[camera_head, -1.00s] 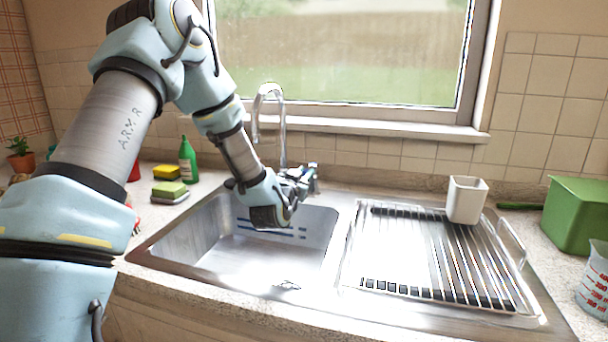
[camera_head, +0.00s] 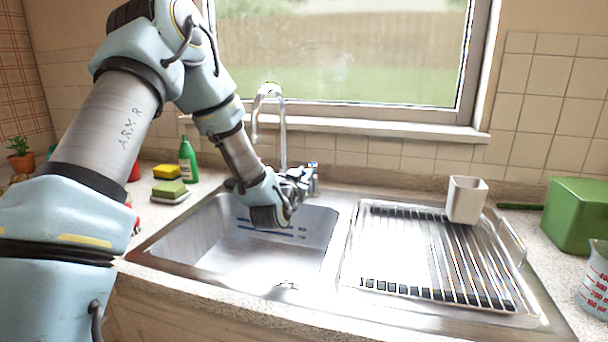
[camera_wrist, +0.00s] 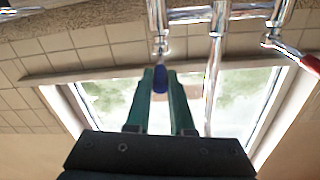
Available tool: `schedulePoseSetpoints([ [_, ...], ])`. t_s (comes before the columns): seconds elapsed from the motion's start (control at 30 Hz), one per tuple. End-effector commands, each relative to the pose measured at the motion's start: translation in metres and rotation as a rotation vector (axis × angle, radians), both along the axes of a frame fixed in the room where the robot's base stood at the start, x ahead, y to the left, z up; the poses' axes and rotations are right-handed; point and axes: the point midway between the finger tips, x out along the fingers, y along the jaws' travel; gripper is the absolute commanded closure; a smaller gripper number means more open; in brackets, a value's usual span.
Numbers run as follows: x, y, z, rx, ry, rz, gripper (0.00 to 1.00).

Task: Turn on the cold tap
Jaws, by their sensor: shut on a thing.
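The blue-marked cold tap handle (camera_wrist: 160,84) sits between the two green fingers of my gripper (camera_wrist: 160,72) in the wrist view. The fingers are shut on it. The red-marked tap handle (camera_wrist: 312,64) is apart at the right of that view. The chrome mixer body (camera_wrist: 235,12) runs along its top. In the head view the tall curved spout (camera_head: 282,125) rises behind the sink, and my gripper (camera_head: 300,183) is at the tap base. My wrist partly hides the tap there. No water stream is visible.
The sink basin (camera_head: 190,245) is empty below my wrist. A draining rack (camera_head: 430,290) with a white cup (camera_head: 466,200) lies to the right. A green bottle (camera_head: 187,160) and sponges (camera_head: 169,188) stand at the left. The window sill (camera_head: 390,128) runs behind the tap.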

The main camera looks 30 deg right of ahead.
Motion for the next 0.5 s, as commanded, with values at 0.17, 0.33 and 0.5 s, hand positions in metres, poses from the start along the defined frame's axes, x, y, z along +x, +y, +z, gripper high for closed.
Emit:
schedulePoseSetpoints([
  [0.17,-0.004,-0.006,-0.002,-0.003,-0.003,0.041,1.0],
  [0.33,-0.01,-0.015,-0.002,-0.005,-0.006,0.142,1.0],
  [0.5,-0.016,-0.025,-0.001,-0.005,-0.006,0.252,1.0],
])
